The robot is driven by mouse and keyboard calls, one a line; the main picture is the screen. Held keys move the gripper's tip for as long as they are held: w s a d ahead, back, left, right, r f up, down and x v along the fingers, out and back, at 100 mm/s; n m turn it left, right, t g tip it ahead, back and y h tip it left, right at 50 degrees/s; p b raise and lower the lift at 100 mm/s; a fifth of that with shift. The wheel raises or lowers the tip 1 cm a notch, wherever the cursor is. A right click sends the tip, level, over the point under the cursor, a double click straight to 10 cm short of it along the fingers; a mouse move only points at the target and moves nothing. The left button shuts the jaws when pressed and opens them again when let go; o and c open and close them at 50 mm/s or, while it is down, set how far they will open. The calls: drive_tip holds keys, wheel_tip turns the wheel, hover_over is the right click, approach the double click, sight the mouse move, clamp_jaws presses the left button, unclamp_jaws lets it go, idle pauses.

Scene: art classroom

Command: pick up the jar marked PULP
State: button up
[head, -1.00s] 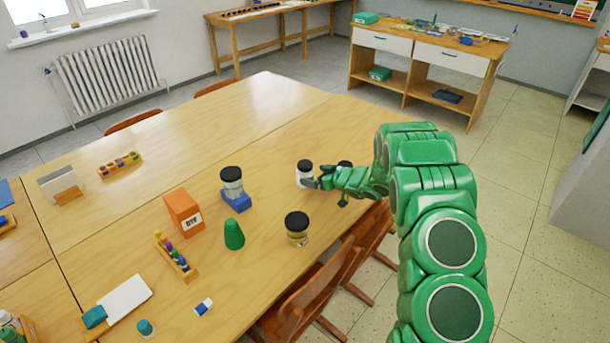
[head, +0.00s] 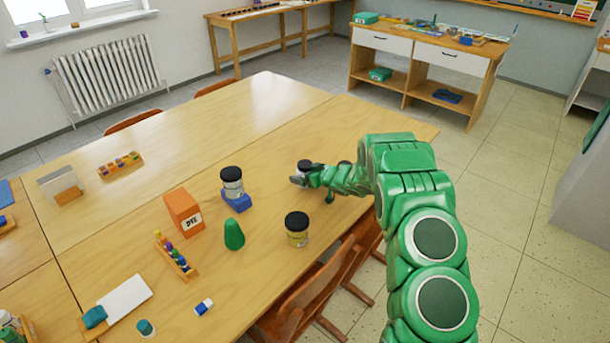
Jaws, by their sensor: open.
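Several jars with black lids stand on the wooden table, and I cannot read PULP on any of them. One jar (head: 304,164) is at my gripper (head: 300,178), which is open with its fingers at the jar's side, hiding much of its body. Whether the fingers touch it I cannot tell. A jar with a yellowish body (head: 297,231) stands nearer the front edge.
An orange box marked DYE (head: 184,213), a green cone-like piece (head: 234,235) and a wooden rack of coloured pieces (head: 174,257) stand left of the jars. Chairs (head: 318,290) line the table's near right edge. The table (head: 270,105) is clear at the back.

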drive_tip(key=c, duration=1.3)
